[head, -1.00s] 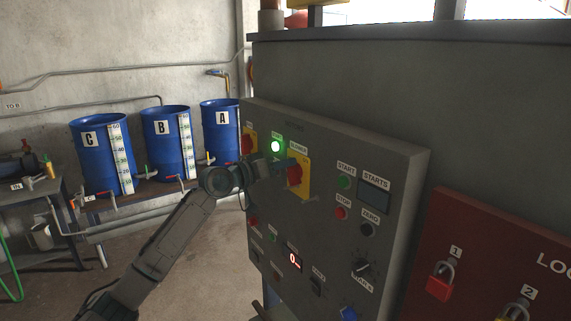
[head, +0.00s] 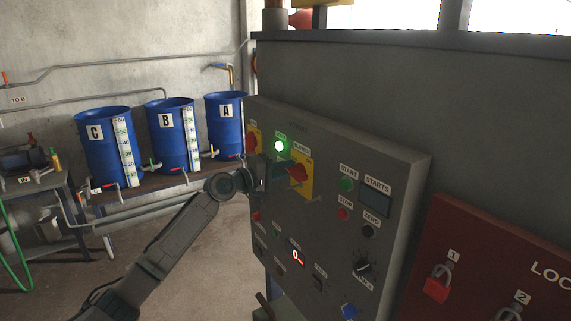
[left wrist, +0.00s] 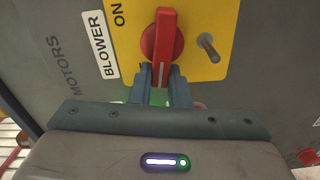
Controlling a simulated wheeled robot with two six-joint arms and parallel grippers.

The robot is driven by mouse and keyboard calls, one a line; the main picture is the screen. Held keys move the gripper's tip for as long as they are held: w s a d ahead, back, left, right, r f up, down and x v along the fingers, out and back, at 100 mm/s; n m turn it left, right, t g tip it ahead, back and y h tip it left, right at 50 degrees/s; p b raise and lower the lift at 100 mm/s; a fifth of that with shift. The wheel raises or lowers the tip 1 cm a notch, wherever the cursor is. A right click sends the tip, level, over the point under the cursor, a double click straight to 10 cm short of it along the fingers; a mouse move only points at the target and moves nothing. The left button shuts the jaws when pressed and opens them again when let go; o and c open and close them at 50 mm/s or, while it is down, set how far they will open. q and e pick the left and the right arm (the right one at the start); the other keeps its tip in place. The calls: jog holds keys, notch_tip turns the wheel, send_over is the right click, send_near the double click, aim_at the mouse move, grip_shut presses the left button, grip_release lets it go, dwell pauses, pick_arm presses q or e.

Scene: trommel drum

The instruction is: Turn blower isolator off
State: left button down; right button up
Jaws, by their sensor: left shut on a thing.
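The blower isolator is a red rotary handle (head: 298,171) on a yellow plate (head: 306,190) on the grey control panel. My left gripper (head: 282,170) reaches the panel from the left. Its two fingers (left wrist: 160,80) are shut on the near end of the handle. The fingers partly hide that end. My right gripper is not in view.
A lit green lamp (head: 279,146) and another red switch (head: 252,142) sit left of the blower isolator. A metal peg (left wrist: 208,47) sticks out beside the handle. Start and stop buttons (head: 343,214) are to the right. A red lockout board (head: 480,255) stands at the lower right.

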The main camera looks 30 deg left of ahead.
pick_arm(q)
jog(key=shift+f+n+p, duration=0.25)
jog(key=shift+n+p, duration=0.15)
jog(key=shift+n, duration=0.6)
jog(key=c, duration=1.4)
grip_release()
jog(key=b+v, duration=1)
jog(key=b, duration=0.9)
jog(key=shift+s+a+f+b, duration=0.1)
jog(key=shift+s+a+b, duration=0.05)
jog(key=shift+s+b, duration=0.25)
